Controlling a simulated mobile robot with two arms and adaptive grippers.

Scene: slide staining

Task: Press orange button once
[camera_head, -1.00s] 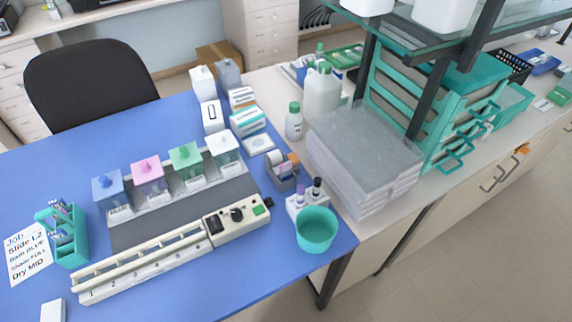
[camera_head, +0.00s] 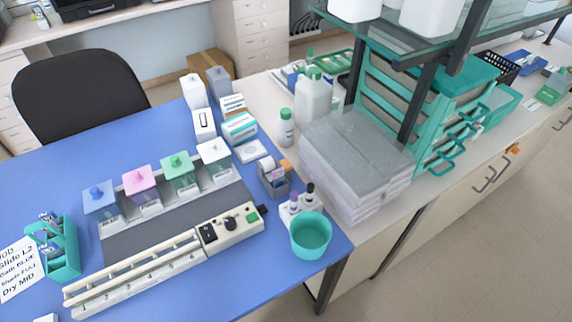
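A long cream staining device (camera_head: 160,264) with numbered slots lies on the blue table. Its right end carries a black switch panel (camera_head: 208,233), a round black dial (camera_head: 231,223) and a green button (camera_head: 252,217). I cannot make out an orange button on this device. A small orange part (camera_head: 285,166) shows on the grey dispenser behind its right end. Another orange item (camera_head: 513,149) is by a cabinet handle at the right. Neither of my grippers is in view.
Blue, pink, green and white lidded jars (camera_head: 139,180) stand in a row behind the device. A teal cup (camera_head: 310,238) stands right of it near the table edge. A teal rack (camera_head: 63,258) and a job card (camera_head: 20,270) are at left. Stacked grey trays (camera_head: 355,155) stand at right.

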